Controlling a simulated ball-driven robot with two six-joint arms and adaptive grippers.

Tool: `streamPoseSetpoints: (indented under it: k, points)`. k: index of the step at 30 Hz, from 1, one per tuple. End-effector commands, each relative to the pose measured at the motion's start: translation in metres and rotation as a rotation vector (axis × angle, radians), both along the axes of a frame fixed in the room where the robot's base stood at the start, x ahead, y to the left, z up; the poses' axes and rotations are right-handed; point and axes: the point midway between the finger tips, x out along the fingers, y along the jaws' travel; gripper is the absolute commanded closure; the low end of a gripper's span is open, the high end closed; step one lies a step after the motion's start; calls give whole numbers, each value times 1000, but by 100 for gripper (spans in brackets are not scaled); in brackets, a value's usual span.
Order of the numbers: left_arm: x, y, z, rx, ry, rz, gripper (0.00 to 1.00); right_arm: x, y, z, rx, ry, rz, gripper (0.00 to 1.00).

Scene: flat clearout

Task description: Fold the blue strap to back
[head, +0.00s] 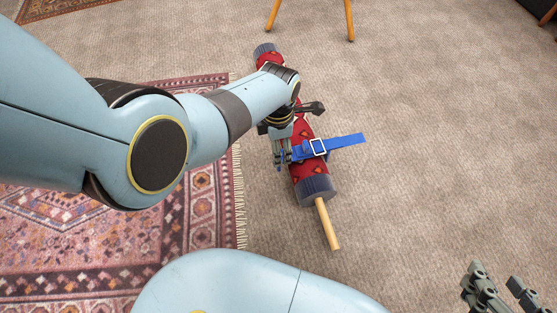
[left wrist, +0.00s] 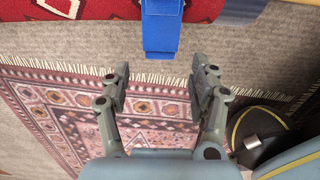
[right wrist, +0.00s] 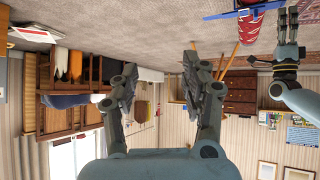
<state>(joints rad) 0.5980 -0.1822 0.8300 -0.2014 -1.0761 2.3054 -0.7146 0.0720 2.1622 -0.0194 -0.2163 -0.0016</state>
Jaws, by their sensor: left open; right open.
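The blue strap (head: 345,143) goes around a rolled red rug (head: 312,177) and passes through a white buckle (head: 317,146). One flat end of the strap sticks out to the right of the roll. My left gripper (head: 282,157) is at the left side of the roll, close to the strap. In the left wrist view, its open fingers (left wrist: 160,82) are empty, and a blue strap piece (left wrist: 161,28) hangs down the red roll just beyond them. My right gripper (head: 500,288) is open and empty at the bottom right, far from the roll. My left arm hides part of the roll.
A wooden pole (head: 327,224) sticks out of the roll's near end. A patterned fringed rug (head: 70,245) lies on the left. Wooden legs (head: 349,20) stand at the top. The carpet (head: 430,110) right of the roll is clear.

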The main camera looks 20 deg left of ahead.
Motion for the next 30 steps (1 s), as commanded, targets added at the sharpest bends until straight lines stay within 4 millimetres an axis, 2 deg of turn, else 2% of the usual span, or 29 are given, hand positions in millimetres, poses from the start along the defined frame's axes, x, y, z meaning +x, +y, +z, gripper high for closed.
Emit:
streamPoseSetpoints:
  k: [2, 8, 9, 18, 30]
  points:
    - [-2, 0, -12, 1, 4, 0, 38, -6, 1, -8, 2, -44, 5, 54]
    - [-2, 0, -29, 1, 3, 0, 38, -14, 4, -8, 8, -190, 20, 54]
    - [-1, 0, -29, 0, 1, -1, 38, -2, 5, 3, 8, -230, 23, 54]
    - [-1, 0, -41, 0, 1, -1, 38, 48, 11, 57, 7, -483, 51, 54]
    - [-1, 0, -60, 0, 1, -1, 38, 92, 20, 142, 7, -849, 94, 54]
